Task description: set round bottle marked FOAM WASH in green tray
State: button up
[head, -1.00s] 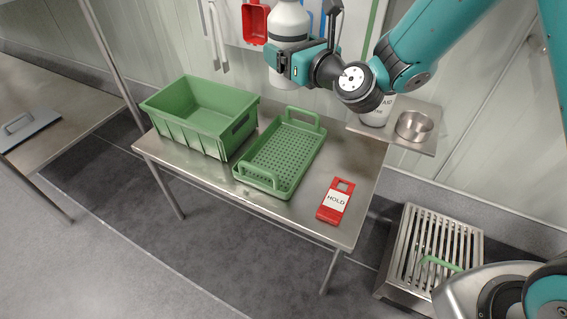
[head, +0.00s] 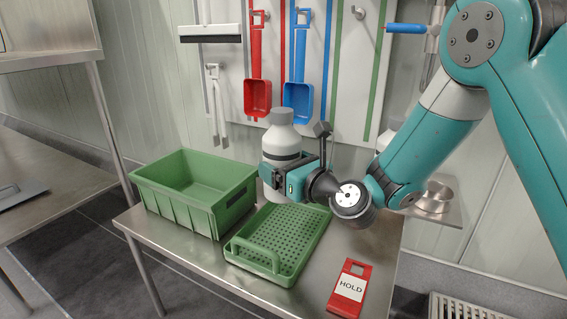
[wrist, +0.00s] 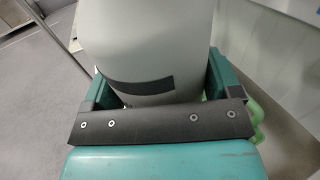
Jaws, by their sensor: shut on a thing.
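A white round bottle (head: 282,143) with a grey cap and a dark band is upright in my gripper (head: 278,172). Its marking cannot be read. In the wrist view the bottle (wrist: 146,45) sits between the two fingers of my gripper (wrist: 160,82), which are shut on it. The green tray (head: 284,243) is shallow and perforated, with raised end handles, and lies on the steel table. In the head view the bottle and gripper overlap the tray's far end and hide part of it. The bottle's height above the tray cannot be told exactly.
A deep green crate (head: 190,210) stands left of the tray. A red HOLD tag (head: 350,287) lies at right on the steel table (head: 318,268). A metal bowl (head: 434,197) sits on a side shelf behind my arm. Red and blue scoops (head: 298,100) hang on the wall.

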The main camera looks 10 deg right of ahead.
notch_tip(320, 180, down, 11)
jog(key=b, duration=0.8)
jog(key=shift+f+b, duration=0.3)
jog(key=shift+b, duration=0.2)
jog(key=shift+f, duration=0.25)
